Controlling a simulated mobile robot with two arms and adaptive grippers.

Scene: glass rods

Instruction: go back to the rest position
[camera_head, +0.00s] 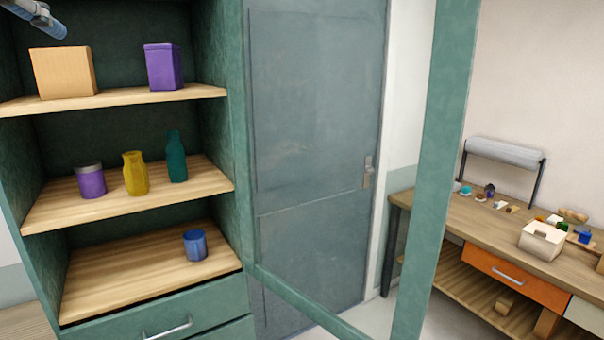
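Neither gripper's fingers show in the head view. A grey-blue rounded piece, which looks like part of my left arm, enters at the top left corner in front of the cabinet's upper shelf. My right arm is out of view. The task names no object to handle. The green cabinet (241,130) stands open at the left.
The upper shelf (122,97) holds a tan box (63,73) and a purple box (163,67). Below are a purple jar (91,182), yellow bottle (135,174), teal bottle (176,157) and blue cup (195,246). A green frame (437,170) juts out mid-right. A workbench (470,224) stands right.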

